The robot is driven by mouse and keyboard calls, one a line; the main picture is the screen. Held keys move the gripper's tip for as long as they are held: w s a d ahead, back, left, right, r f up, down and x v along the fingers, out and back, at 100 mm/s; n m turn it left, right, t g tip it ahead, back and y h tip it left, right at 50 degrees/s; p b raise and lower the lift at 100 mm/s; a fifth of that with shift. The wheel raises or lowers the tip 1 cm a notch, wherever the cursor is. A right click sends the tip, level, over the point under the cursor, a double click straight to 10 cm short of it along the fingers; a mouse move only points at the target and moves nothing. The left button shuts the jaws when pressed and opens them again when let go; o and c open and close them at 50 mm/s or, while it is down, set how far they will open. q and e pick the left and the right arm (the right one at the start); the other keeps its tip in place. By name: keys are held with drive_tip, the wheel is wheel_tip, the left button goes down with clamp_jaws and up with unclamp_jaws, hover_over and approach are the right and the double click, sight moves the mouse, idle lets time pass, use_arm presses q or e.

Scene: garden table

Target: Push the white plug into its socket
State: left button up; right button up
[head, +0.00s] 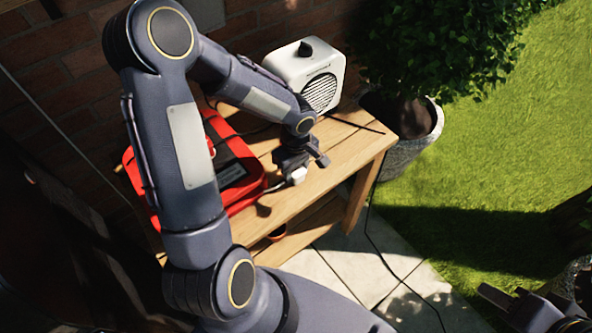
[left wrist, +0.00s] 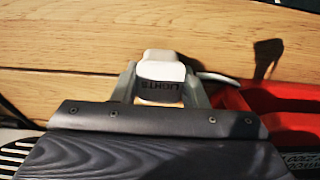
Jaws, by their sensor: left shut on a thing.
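My left gripper (head: 298,174) is shut on the white plug (head: 297,177), low over the front part of the wooden table. In the left wrist view the plug (left wrist: 161,78) sits between the two grey fingers and bears the dark word "LIGHTS". A pale cable (left wrist: 215,78) runs from beside the plug toward a red object. I cannot make out the socket in either view. My right gripper (head: 508,300) is at the bottom right, away from the table; its jaw opening is unclear.
The red object (head: 248,197) with a dark labelled panel lies on the table (head: 345,150), partly behind my left arm. A white heater-like box (head: 308,72) stands at the back. A potted bush (head: 410,150) is to the right. The table's right end is mostly clear.

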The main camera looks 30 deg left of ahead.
sight(296, 169)
use_arm(q)
wheel_tip(296, 169, up, 3)
drive_tip(key=shift+w+r, duration=0.1)
drive_tip(key=s+d+r, duration=0.2)
drive_tip(key=s+r, duration=0.7)
drive_tip(key=s, duration=0.5)
drive_tip(key=shift+r, duration=0.35)
